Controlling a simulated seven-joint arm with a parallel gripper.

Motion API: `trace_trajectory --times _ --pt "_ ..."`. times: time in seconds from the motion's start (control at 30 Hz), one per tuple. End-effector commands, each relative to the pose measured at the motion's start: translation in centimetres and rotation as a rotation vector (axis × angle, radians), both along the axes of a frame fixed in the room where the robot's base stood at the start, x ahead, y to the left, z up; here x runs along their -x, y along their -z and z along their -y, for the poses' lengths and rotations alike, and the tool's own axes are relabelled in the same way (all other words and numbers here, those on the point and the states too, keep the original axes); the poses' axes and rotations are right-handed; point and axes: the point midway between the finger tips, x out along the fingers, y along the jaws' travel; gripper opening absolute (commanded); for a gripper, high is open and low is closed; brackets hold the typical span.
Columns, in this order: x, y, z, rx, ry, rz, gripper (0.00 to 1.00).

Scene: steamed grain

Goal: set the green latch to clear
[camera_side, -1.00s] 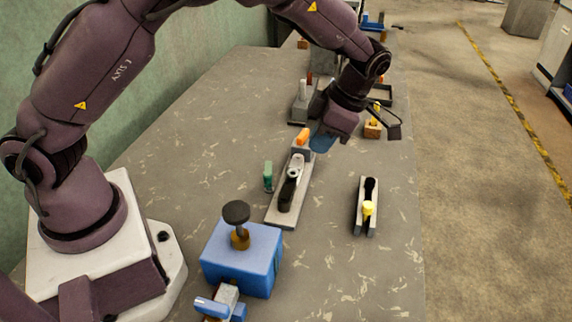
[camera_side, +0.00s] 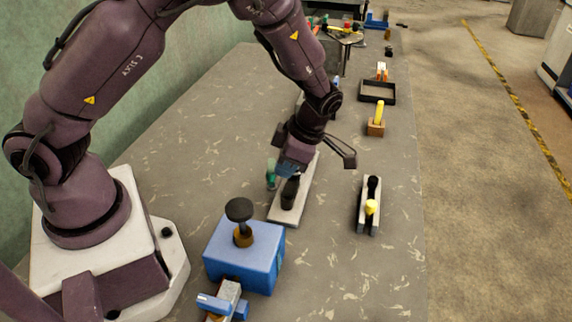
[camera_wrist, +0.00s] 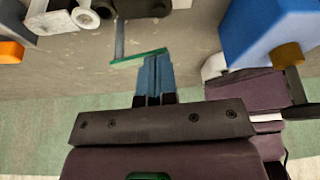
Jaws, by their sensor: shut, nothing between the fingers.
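The green latch (camera_side: 271,176) stands on the table just left of the white base plate, partly hidden by my gripper in the side view. In the wrist view it is a thin green bar (camera_wrist: 138,57) beside a grey upright piece (camera_wrist: 119,38). My gripper (camera_side: 289,168) is low over the plate, right beside the latch. In the wrist view its blue fingers (camera_wrist: 154,62) are together and empty, with the tips at the right end of the green bar. I cannot tell whether they touch it. No "clear" marking is readable.
The white base plate (camera_side: 283,215) carries a black-handled clamp. A blue block (camera_side: 243,256) with a black knob stands nearer the camera. A small fixture with a yellow tip (camera_side: 371,207) is at the right. The table between plate and fixture is clear.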

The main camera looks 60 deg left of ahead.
Motion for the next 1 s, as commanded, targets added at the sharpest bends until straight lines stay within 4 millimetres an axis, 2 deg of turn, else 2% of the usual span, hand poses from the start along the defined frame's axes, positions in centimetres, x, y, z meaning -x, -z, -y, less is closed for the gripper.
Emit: trace_trajectory --times 0.4,0.77,1.0 --pt "1.7 0.0 -0.7 -0.001 0.146 -0.002 0.00" --pt "1.7 0.1 -0.8 -0.003 0.142 -0.008 0.00" --pt "0.7 0.2 -0.8 -0.004 0.143 -0.005 0.00"
